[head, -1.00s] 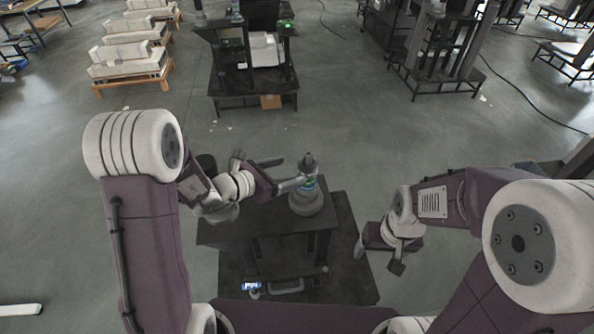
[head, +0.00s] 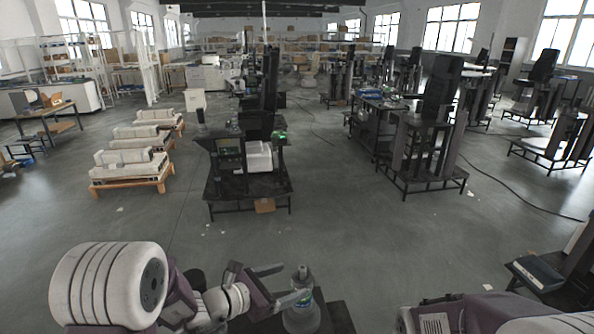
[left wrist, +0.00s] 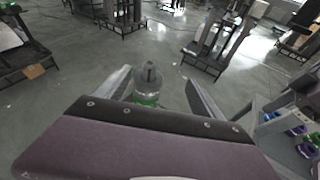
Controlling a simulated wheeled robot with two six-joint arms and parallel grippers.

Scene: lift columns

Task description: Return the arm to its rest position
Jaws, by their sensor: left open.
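My left arm comes in at the lower left of the head view. Its gripper (head: 292,282) is open, with its two fingers apart and pointing right toward a grey, clear-looking bottle (head: 302,316) with a green band. The left wrist view shows the same bottle (left wrist: 148,88) upright, just beyond and between the spread fingers of the gripper (left wrist: 163,88). I see no contact between them. The lower part of the bottle is hidden by the gripper body. My right arm shows only in part at the lower right; its gripper is out of the picture.
A dark stand (head: 335,316) is under the bottle, mostly cut off. A black machine stand (head: 248,190) and low pallets with white blocks (head: 130,172) stand farther off. A dark bench (head: 548,278) is at the right edge. The floor between (head: 370,240) is clear.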

